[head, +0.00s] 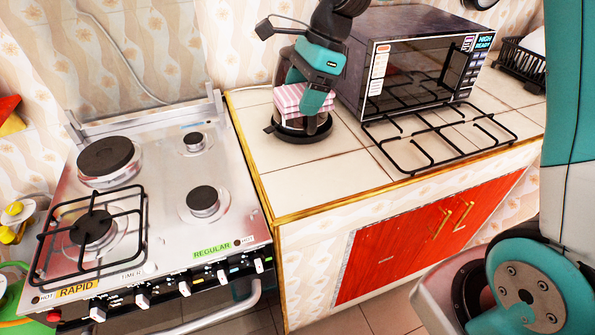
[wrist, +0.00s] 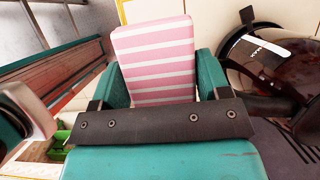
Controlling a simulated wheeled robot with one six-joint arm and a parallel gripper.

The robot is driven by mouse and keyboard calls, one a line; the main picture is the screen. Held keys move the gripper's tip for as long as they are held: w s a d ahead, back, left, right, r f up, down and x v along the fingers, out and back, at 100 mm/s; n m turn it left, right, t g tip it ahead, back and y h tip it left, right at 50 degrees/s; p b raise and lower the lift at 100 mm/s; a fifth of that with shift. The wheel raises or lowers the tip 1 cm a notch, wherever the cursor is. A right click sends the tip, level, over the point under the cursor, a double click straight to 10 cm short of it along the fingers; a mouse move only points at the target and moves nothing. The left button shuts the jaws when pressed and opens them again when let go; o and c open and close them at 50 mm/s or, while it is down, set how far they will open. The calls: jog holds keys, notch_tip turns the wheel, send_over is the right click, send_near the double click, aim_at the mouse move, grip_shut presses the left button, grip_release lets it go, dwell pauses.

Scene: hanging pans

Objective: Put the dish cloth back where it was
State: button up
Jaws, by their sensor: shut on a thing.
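The dish cloth (head: 288,98) is a folded pink block with white stripes. My gripper (head: 306,103) is shut on it, with a teal finger on either side. In the wrist view the cloth (wrist: 155,60) stands out between the fingers of my gripper (wrist: 153,85), and its far end is clear. In the head view the cloth appears in front of a dark, round-based glass appliance (head: 297,135) at the back left of the counter. I cannot tell whether they touch. The appliance's dark glass (wrist: 268,72), with a white label, is right of the cloth in the wrist view.
A microwave (head: 415,65) stands right of my gripper, with a black grate (head: 440,140) before it. The stove (head: 165,205) is left of the counter (head: 300,185). A black rack (head: 520,65) is at the far right. The counter's front left tiles are bare.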

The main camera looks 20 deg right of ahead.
aim_at(296, 180)
notch_tip(296, 180, down, 20)
jog(key=shift+r, duration=0.2)
jog(key=shift+f, duration=0.15)
jog(key=o, duration=0.8)
jog(key=shift+r, duration=0.2)
